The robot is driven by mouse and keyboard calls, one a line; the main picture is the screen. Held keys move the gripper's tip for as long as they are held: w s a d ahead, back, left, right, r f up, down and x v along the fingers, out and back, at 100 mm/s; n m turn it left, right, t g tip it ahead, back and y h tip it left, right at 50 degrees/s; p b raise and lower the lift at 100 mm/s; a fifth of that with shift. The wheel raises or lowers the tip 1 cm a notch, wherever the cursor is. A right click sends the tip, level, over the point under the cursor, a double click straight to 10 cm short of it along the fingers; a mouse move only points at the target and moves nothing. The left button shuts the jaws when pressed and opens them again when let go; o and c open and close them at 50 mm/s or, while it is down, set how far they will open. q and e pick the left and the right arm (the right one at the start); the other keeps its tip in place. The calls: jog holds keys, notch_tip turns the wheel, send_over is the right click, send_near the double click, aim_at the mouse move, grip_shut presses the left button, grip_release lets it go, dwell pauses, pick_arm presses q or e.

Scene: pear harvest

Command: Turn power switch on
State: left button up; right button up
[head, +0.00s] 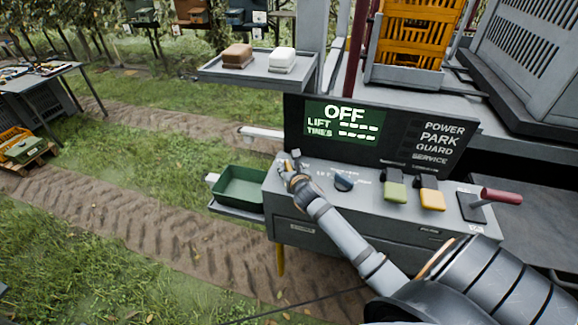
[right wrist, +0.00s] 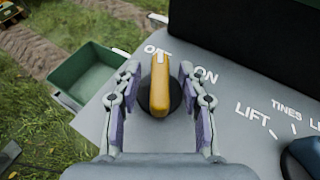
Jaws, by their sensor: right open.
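The power switch is a yellow rotary knob (right wrist: 160,88) on a black round base, seen in the right wrist view. Its white-marked end points at the OFF label, and the ON label is to its right. My right gripper (head: 291,170) is over the left end of the grey console (head: 300,247) and largely hides the knob in the head view. In the right wrist view its open fingers stand on both sides of the knob, with gaps. The display (head: 343,122) reads OFF, with dashes for LIFT and TINES. My left gripper is not in view.
A blue knob (head: 344,181), a green lever (head: 395,192), a yellow lever (head: 432,199) and a red-handled lever (head: 500,196) are to the right on the console. A green tray (head: 240,188) adjoins its left side. A shelf (head: 255,72) holds a brown and a white block.

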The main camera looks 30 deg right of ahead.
jog(key=shift+w+d+f, duration=0.1)
jog(key=shift+w+f, duration=0.05)
jog(key=shift+w, duration=0.1)
grip_shut()
